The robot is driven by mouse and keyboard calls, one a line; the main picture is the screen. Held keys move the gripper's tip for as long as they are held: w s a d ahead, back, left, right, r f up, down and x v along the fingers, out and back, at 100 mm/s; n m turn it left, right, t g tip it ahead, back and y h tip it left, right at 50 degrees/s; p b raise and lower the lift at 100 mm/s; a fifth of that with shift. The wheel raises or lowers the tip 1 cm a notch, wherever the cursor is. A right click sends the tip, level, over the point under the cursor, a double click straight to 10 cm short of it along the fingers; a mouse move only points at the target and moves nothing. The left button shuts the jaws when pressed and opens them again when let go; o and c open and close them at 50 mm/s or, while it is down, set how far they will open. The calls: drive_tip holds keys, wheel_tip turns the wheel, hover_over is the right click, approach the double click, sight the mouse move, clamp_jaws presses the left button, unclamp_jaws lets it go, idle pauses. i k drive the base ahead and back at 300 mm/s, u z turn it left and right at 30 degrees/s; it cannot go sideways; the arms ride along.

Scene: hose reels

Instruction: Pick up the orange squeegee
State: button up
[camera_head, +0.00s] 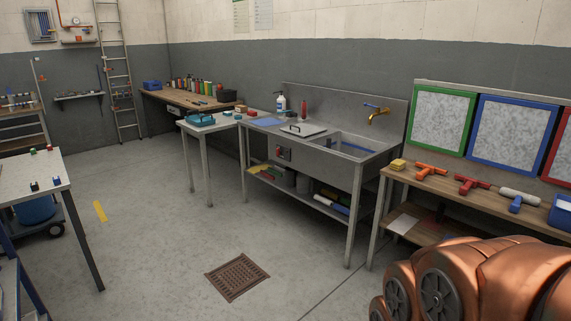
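The orange squeegee (430,169) lies on the wooden bench (416,182) at the right, toward the bench's left end. It is between a yellow sponge-like block (398,164) on its left and a red squeegee-like tool (471,184) on its right. It looks clear of both, and nothing covers it. My gripper is not in view. Large copper-coloured links of my arm fill the lower right corner and hide part of the bench's lower side.
A blue-handled tool (516,203) with a white roller and a blue container (562,212) lie farther right. A steel sink (345,157) stands left of the bench. A floor drain (237,276) lies in open floor. A white-topped table (30,177) stands at left.

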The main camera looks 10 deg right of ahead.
sight(427, 169)
drive_tip(key=z, duration=0.15)
drive_tip(key=i, duration=2.25)
drive_tip(key=z, duration=0.65)
drive_tip(key=i, duration=2.15)
drive_tip(key=z, duration=0.45)
